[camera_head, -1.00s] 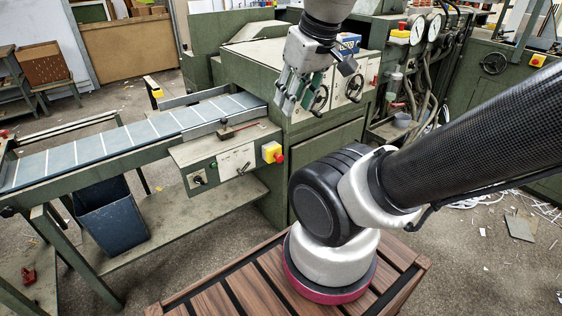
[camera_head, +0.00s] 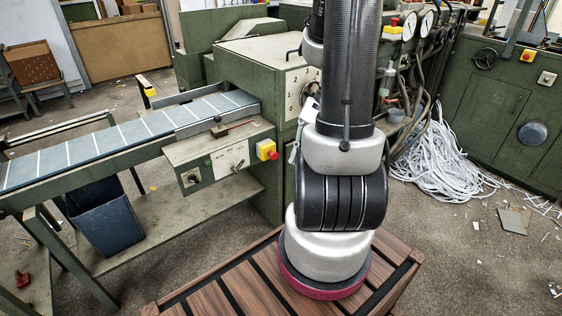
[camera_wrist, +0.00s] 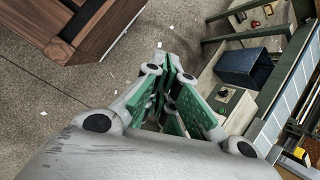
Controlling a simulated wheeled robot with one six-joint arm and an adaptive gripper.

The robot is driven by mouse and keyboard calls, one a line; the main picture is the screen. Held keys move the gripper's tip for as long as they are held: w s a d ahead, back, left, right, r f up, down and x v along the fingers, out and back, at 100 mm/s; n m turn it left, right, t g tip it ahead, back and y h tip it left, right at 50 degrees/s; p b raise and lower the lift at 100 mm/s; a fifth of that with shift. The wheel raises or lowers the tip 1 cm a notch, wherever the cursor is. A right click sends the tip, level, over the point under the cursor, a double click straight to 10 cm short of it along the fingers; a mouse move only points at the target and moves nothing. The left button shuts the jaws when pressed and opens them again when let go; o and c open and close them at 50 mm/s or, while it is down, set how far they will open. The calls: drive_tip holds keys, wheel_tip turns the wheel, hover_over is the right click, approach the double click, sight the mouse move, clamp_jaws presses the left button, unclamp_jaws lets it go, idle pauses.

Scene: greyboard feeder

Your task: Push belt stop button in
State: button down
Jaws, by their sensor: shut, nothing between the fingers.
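The belt stop button (camera_head: 273,155) is a red knob on a yellow box (camera_head: 264,148), at the right end of the conveyor's front control panel (camera_head: 222,160). It stands out, with no finger on it in the head view. My gripper shows in the wrist view (camera_wrist: 167,68) with its green fingers together and nothing between them. In the head view my arm hides most of it; a sliver of finger (camera_head: 294,151) shows just right of the yellow box, apart from it in the picture. I cannot make out the button in the wrist view.
The conveyor belt (camera_head: 120,135) runs left from the green machine (camera_head: 262,50). A dark blue bin (camera_head: 105,217) stands below it; it also shows in the wrist view (camera_wrist: 244,68). Other red-on-yellow buttons (camera_head: 527,55) sit farther back. White paper strips (camera_head: 440,160) cover the floor at right.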

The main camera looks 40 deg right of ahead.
sight(273, 155)
drive_tip(key=w+d+f+m+t+h, duration=0.1)
drive_tip(key=w+d+f+m+t, duration=0.4)
drive_tip(key=f+m, duration=0.4)
drive_tip(key=w+d+f+m+t+h, duration=0.1)
drive_tip(key=w+d+f+m+t, duration=0.25)
drive_tip(key=w+f+m, duration=0.55)
drive_tip(key=w+d+m+h, duration=0.1)
drive_tip(key=d+m+h, duration=0.3)
drive_tip(key=d, duration=0.3)
drive_tip(key=shift+w+f+m, duration=0.3)
drive_tip(key=shift+w+m, duration=0.1)
drive_tip(key=shift+m, duration=0.3)
drive_tip(key=w+r+x, duration=0.2)
drive_tip(key=x, duration=1)
drive_tip(key=shift+w+f, duration=0.25)
drive_tip(key=shift+f, duration=0.05)
drive_tip(key=shift+w, duration=0.1)
